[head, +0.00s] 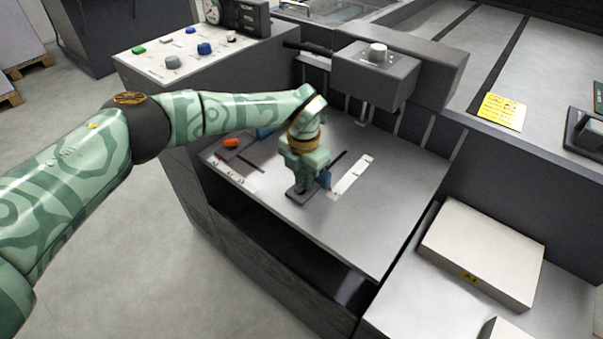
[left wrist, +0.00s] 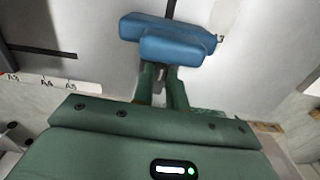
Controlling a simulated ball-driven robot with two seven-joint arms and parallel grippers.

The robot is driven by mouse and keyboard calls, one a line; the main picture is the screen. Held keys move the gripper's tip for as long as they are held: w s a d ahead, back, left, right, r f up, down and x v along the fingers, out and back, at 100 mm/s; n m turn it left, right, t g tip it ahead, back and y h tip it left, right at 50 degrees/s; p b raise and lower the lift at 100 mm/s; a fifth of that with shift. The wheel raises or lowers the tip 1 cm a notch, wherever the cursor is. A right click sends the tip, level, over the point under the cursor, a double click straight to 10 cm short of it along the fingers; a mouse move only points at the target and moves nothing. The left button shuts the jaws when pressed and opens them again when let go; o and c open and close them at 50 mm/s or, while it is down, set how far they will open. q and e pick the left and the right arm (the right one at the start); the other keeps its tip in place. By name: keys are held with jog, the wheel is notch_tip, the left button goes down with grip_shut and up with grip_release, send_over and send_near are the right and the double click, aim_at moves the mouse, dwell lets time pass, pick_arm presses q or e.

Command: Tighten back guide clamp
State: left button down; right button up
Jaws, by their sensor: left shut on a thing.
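My left gripper (head: 304,186) reaches down to the grey feed table, its fingers close together. In the left wrist view the fingers (left wrist: 162,88) meet at a blue clamp handle (left wrist: 165,38), with a small grey part between them. The gripper is shut on this clamp. In the head view only a bit of the blue clamp (head: 325,179) shows beside the gripper; the rest is hidden. A second blue piece (head: 265,132) lies further back, partly behind my arm. My right gripper is in neither view.
An orange knob (head: 231,143) sits at the table's left. A white scale strip (head: 351,177) lies right of the gripper. A grey box with a dial (head: 376,72) overhangs the back. A button panel (head: 185,50) stands behind my arm. The table's front right is clear.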

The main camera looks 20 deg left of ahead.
pick_arm(q)
jog(key=shift+d+r+m, duration=0.1)
jog(key=shift+m, duration=0.9)
jog(key=m, duration=0.2)
jog(key=shift+s+m+p, duration=0.1)
jog(key=shift+m+p, duration=0.2)
jog(key=shift+p, duration=0.1)
jog(key=shift+s+d+m, duration=0.1)
jog(key=shift+m, duration=1.8)
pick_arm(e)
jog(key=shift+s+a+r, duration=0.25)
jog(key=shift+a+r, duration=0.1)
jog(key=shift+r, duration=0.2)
pick_arm(q)
jog(key=c, duration=1.4)
grip_release()
